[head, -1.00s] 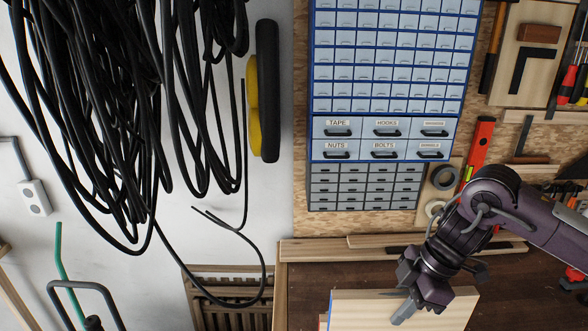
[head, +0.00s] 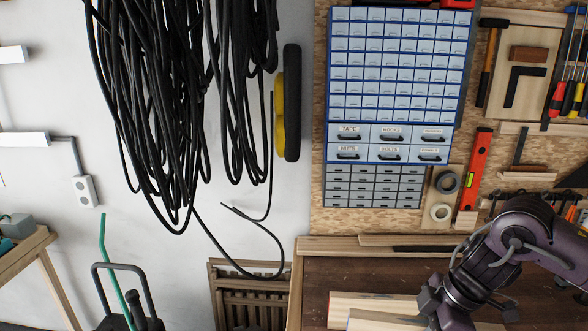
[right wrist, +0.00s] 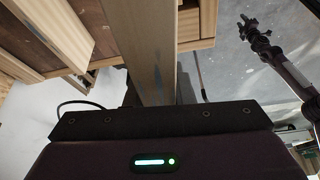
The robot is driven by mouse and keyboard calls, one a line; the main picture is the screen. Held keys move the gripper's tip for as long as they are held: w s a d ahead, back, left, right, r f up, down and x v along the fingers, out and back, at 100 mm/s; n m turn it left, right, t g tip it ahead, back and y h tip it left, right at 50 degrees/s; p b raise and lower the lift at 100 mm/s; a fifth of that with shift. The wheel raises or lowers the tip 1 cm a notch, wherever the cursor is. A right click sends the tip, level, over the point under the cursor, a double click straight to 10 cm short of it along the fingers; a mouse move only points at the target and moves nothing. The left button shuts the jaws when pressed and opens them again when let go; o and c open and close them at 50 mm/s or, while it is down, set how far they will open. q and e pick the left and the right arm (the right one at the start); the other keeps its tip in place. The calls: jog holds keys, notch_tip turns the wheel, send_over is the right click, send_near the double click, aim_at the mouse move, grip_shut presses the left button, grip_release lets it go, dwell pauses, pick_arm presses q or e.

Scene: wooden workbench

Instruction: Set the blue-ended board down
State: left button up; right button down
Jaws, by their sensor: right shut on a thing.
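The blue-ended board (head: 385,321) is a pale wooden board at the bottom of the head view, its blue end facing left. My right gripper (head: 432,309) is shut on it. Its lower part is cut off by the frame, so I cannot tell whether it touches anything below. In the right wrist view, a pale board (right wrist: 146,50) runs away from the gripper's dark palm; the fingertips are hidden. What looks like my left gripper (right wrist: 255,27) shows at upper right there, too small to read.
A similar board with a red end (head: 365,301) lies just behind the held one. The dark brown bench top (head: 345,273) is clear behind them, up to wood strips along the back. A drawer cabinet (head: 398,90) and hanging tools are on the wall.

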jog(key=shift+w+a+f+m, duration=0.15)
jog(key=shift+w+f+m, duration=0.35)
jog(key=shift+f+m, duration=0.25)
jog(key=shift+a+f+m+t+b, duration=0.1)
jog(key=shift+f+m+t+b, duration=0.2)
jog(key=shift+m+b, duration=0.15)
jog(key=shift+s+a+f+m+t+h+b, duration=0.15)
jog(key=shift+s+f+m+t+b, duration=0.1)
jog(key=shift+m, duration=0.25)
jog(key=shift+s+a+f+m+t+h+b, duration=0.15)
jog(key=shift+f+m+t+b, duration=0.1)
jog(key=shift+m, duration=0.25)
jog(key=f+m, duration=0.1)
jog(key=m, duration=0.1)
jog(key=f+m+t+h+b, duration=0.1)
jog(key=m, duration=0.1)
jog(key=a+f+m+h+b, duration=0.1)
jog(key=m, duration=0.1)
jog(key=shift+w+a+f+t, duration=0.1)
jog(key=shift+w+f+t, duration=0.05)
jog(key=shift+t, duration=0.15)
jog(key=m, duration=0.2)
jog(key=f+m+h+b, duration=0.1)
jog(key=m, duration=0.1)
jog(key=shift+a+b, duration=0.3)
jog(key=shift+a, duration=0.1)
jog(key=shift+f+m+h, duration=0.2)
jog(key=shift+m+h, duration=0.2)
jog(key=shift+m, duration=0.3)
